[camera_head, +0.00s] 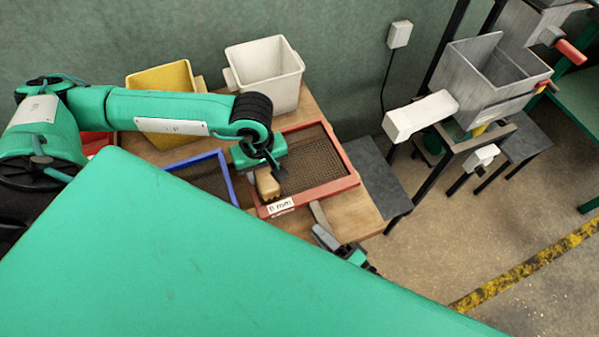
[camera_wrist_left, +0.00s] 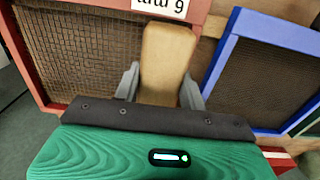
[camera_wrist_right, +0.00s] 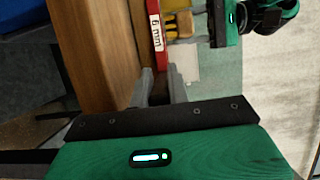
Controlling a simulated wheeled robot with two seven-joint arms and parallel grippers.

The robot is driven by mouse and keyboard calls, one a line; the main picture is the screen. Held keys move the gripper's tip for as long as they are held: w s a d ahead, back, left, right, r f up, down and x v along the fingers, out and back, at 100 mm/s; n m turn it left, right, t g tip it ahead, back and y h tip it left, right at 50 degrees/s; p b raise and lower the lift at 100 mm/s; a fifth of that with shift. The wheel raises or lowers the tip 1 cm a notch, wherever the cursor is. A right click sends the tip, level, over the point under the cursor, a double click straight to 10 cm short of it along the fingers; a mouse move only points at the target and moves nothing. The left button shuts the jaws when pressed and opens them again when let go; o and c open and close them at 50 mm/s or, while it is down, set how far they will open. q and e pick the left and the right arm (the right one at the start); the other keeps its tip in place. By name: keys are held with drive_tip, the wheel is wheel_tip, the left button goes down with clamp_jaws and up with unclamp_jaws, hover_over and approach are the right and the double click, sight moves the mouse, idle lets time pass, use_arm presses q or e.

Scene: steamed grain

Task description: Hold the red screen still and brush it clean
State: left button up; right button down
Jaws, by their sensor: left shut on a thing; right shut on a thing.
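The red screen (camera_head: 352,180) is a red frame with brown mesh and a white "6 mm" label, lying on the wooden table. My left gripper (camera_head: 268,172) is shut on a tan wooden brush (camera_head: 268,186) near the screen's front left corner. The brush (camera_wrist_left: 168,55) also shows between the fingers in the left wrist view, beside the label; its underside is hidden. My right gripper (camera_head: 319,212) is at the screen's front edge. In the right wrist view its fingers (camera_wrist_right: 158,88) are shut on the red frame (camera_wrist_right: 160,50).
A blue-framed screen (camera_head: 228,175) lies close on the left of the red one. A yellow bin (camera_head: 165,80) and a white bin (camera_head: 265,75) stand at the back of the table (camera_head: 365,217). A grey hopper machine (camera_head: 490,80) stands to the right. My green body covers the foreground.

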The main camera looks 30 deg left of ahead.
use_arm(q)
drive_tip(key=shift+f, duration=0.75)
idle(0.3)
drive_tip(key=shift+w+d+r, duration=0.1)
drive_tip(key=shift+w+d, duration=1.15)
drive_tip(key=shift+w, duration=0.15)
approach(325, 151)
drive_tip(key=shift+s+d+f, duration=0.4)
drive_tip(key=shift+d+f, duration=0.05)
drive_tip(key=shift+f, duration=0.5)
drive_tip(key=shift+s+d+f, duration=0.45)
drive_tip(key=shift+f, duration=0.45)
drive_tip(key=shift+s+d+f, duration=0.4)
drive_tip(key=shift+d+f, duration=0.05)
drive_tip(key=shift+f, duration=0.5)
drive_tip(key=shift+w+a+r, duration=0.1)
drive_tip(key=shift+w+a, duration=1.1)
drive_tip(key=shift+a, duration=0.15)
drive_tip(key=shift+s+a, duration=1.95)
drive_tip(key=shift+s, duration=0.25)
drive_tip(key=shift+s+a, duration=1.9)
drive_tip(key=shift+s, duration=0.3)
drive_tip(key=shift+s+a, duration=0.95)
drive_tip(key=shift+s, duration=0.05)
